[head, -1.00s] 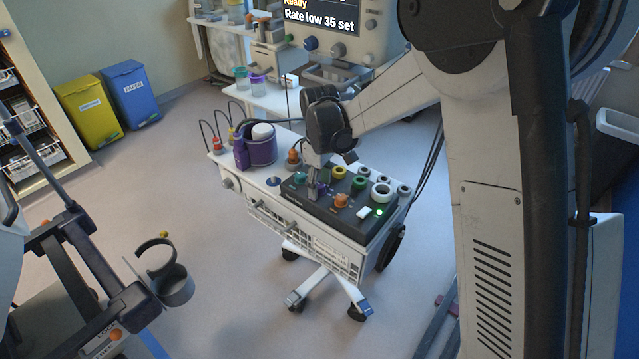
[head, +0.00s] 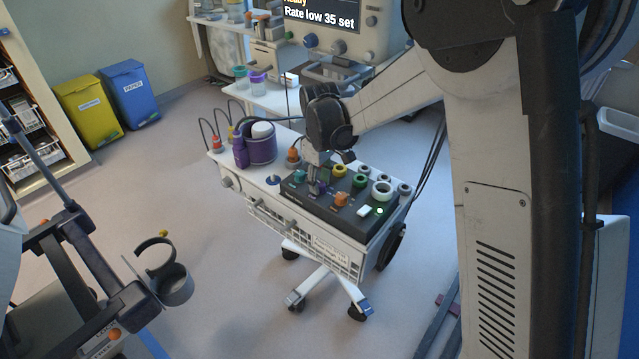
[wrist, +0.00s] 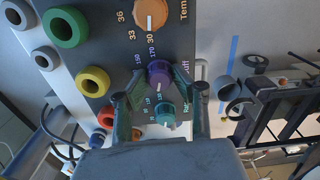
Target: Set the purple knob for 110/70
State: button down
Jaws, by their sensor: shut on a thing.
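The purple knob (wrist: 159,72) stands on the dark control panel (wrist: 108,20), beside purple markings that include 150 and 170. It also shows partly behind my fingers in the head view (head: 321,188). My gripper (wrist: 158,80) reaches down over the panel and is shut on the purple knob, one finger on each side. The same gripper (head: 314,186) is seen from the side in the head view. The knob's exact setting is hard to read. The monitor screen (head: 322,12) shows "Rate low 35 set".
A teal knob (wrist: 165,114) sits close by, between my fingers' bases. An orange temperature knob (wrist: 150,13) is on the other side. Green (wrist: 65,27) and yellow (wrist: 93,81) rings line the panel's edge. A purple bottle (head: 240,152) and container stand on the cart.

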aim_at(320, 183)
jog(key=m+b, duration=0.2)
jog(key=m, duration=0.1)
jog(key=shift+f+m, duration=0.1)
jog(key=shift+m, duration=0.2)
jog(key=shift+m+b, duration=0.6)
jog(key=shift+m, duration=0.9)
jog(key=c, duration=1.4)
grip_release()
jog(key=shift+c, duration=0.2)
notch_tip(320, 183, up, 12)
